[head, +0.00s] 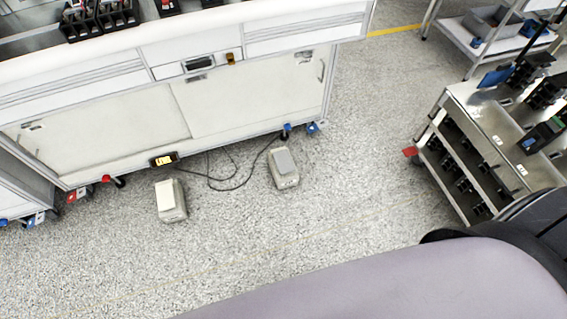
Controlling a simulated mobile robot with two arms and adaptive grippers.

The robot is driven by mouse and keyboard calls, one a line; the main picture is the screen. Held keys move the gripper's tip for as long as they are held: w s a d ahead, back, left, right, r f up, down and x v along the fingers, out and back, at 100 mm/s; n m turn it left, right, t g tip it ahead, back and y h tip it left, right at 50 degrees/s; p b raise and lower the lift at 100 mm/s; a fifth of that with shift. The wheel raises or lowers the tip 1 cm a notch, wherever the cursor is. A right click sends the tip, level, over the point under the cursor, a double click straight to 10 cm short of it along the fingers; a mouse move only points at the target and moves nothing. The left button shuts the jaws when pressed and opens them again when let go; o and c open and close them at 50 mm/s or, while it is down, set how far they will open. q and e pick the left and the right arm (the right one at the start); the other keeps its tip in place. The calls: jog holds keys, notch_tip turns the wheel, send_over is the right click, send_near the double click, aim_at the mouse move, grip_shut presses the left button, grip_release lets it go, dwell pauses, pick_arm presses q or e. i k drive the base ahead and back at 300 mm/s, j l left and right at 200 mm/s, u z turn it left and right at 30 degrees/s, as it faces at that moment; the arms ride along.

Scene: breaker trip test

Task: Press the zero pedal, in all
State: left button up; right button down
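Two foot pedals stand on the speckled floor in front of the workbench. The left pedal (170,200) has a pale cream top, and the right pedal (284,167) has a grey top. Black cables run from the pedals back toward the bench. I cannot read any label that tells which one is the zero pedal. Neither pedal has anything touching it from above. Neither of my grippers is in view.
A white workbench (120,115) on castors stands behind the pedals. A small yellow-lit display (164,160) sits at its lower edge. A metal cart (470,150) with black devices stands at the right. The floor (330,215) between the pedals and cart is clear.

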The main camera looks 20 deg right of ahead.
aim_at(285, 165)
jog(key=i+l, duration=1.35)
jog(key=i, duration=0.05)
